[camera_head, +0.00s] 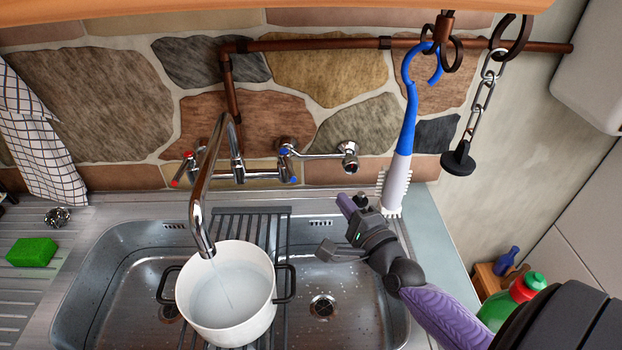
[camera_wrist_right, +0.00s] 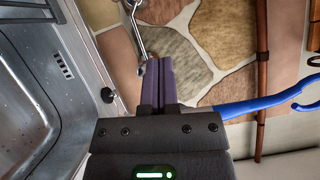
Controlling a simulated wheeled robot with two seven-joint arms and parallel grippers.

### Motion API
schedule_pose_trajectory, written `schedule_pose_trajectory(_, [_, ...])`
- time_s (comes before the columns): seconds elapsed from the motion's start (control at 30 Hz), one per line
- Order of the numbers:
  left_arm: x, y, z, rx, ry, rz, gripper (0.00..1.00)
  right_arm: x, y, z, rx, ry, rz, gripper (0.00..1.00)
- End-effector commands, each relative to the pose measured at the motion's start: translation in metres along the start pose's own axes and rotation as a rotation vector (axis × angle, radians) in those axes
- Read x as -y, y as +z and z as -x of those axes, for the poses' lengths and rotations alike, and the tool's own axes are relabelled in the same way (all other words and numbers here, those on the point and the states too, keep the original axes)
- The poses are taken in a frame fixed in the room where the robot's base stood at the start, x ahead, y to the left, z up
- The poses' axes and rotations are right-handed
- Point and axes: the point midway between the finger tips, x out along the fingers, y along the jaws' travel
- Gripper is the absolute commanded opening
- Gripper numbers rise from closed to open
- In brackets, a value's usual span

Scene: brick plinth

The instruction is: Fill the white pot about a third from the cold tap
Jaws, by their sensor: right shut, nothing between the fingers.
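The white pot (camera_head: 252,325) stands upright on a dark rack across the sink, under the chrome spout (camera_head: 202,195). A thin stream of water falls from the spout into it, and pale water shows inside; the exact level is hard to tell. The cold tap with blue marks (camera_head: 289,163) is on the wall right of the spout; the hot tap with red marks (camera_head: 182,170) is on the left. My right gripper (camera_head: 346,204) is shut and empty, right of and below the cold tap, apart from it. Its purple fingers also show in the wrist view (camera_wrist_right: 162,65). My left gripper is out of view.
A blue-and-white brush (camera_head: 400,165) hangs right beside my right gripper. A chain with a black plug (camera_head: 458,160) hangs further right. A chrome pipe fitting (camera_head: 349,157) sticks out of the wall. A green sponge (camera_head: 32,252) lies on the left drainer. The right basin is clear.

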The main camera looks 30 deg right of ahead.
Motion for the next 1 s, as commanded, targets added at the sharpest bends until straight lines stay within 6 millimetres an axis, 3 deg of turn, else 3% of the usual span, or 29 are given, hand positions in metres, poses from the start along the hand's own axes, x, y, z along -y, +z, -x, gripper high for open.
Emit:
schedule_pose_trajectory(0.33, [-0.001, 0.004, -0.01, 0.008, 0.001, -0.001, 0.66, 0.0, 0.0, -0.077, -0.001, -0.005, -0.005, 0.0])
schedule_pose_trajectory(0.4, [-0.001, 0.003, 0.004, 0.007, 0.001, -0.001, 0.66, 0.004, 0.016, -0.078, -0.001, -0.003, -0.012, 0.0])
schedule_pose_trajectory(0.6, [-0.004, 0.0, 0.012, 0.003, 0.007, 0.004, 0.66, 0.003, 0.036, -0.082, -0.002, -0.003, -0.007, 0.0])
schedule_pose_trajectory(1.0, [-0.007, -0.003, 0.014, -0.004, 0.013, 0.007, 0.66, 0.002, 0.04, -0.083, -0.008, -0.005, -0.008, 0.0])
